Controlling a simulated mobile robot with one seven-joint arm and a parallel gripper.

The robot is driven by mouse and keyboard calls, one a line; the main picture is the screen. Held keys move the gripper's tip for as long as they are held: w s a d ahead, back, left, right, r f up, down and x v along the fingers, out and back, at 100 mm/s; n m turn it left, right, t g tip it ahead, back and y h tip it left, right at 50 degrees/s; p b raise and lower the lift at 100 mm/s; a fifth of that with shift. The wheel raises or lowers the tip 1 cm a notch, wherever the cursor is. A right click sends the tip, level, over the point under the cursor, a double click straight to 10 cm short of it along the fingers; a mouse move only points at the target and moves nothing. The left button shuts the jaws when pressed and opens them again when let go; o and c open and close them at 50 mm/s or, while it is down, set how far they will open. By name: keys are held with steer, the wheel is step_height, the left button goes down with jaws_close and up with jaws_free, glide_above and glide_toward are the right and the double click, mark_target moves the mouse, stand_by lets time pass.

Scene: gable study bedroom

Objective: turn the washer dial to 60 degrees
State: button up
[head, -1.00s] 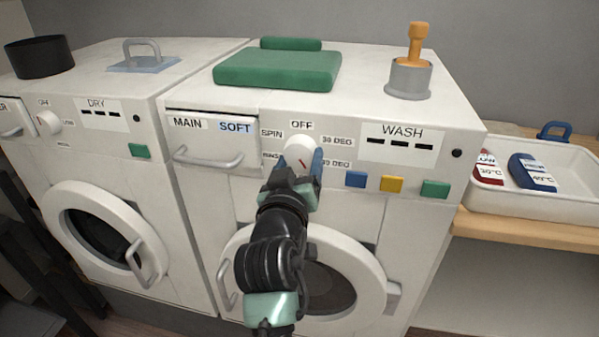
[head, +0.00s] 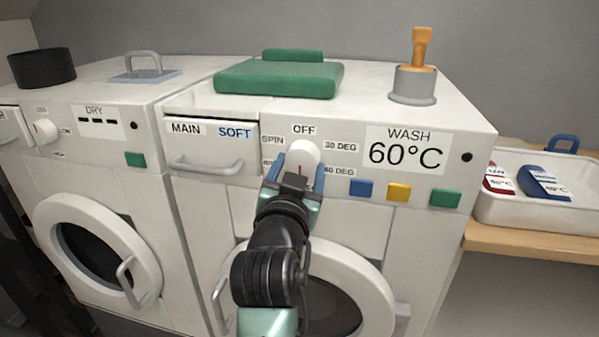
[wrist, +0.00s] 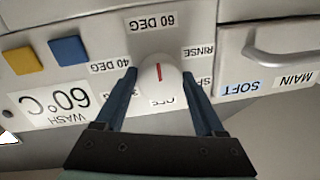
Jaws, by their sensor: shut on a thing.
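The washer dial (head: 304,153) is a round white knob with a red mark on the washer's front panel. It also shows in the wrist view (wrist: 153,84), which is upside down. There the red mark points to the 60 DEG label (wrist: 163,24). My gripper (head: 298,172) is shut on the dial, one blue finger on each side, and hides the lower part of it in the head view. The wash display (head: 406,153) reads 60°C.
The soap drawer (head: 212,150) is left of the dial. Blue, yellow and green buttons (head: 399,192) sit to its right. A folded green cloth (head: 280,78) and a grey cup with an orange-handled tool (head: 414,86) stand on top. A white tray (head: 545,205) is at the right.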

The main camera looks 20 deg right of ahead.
stand_by(0.3)
steer(key=o, duration=1.3)
steer(key=shift+o, duration=0.2)
steer(key=v, duration=1.3)
steer(key=shift+w, duration=0.1)
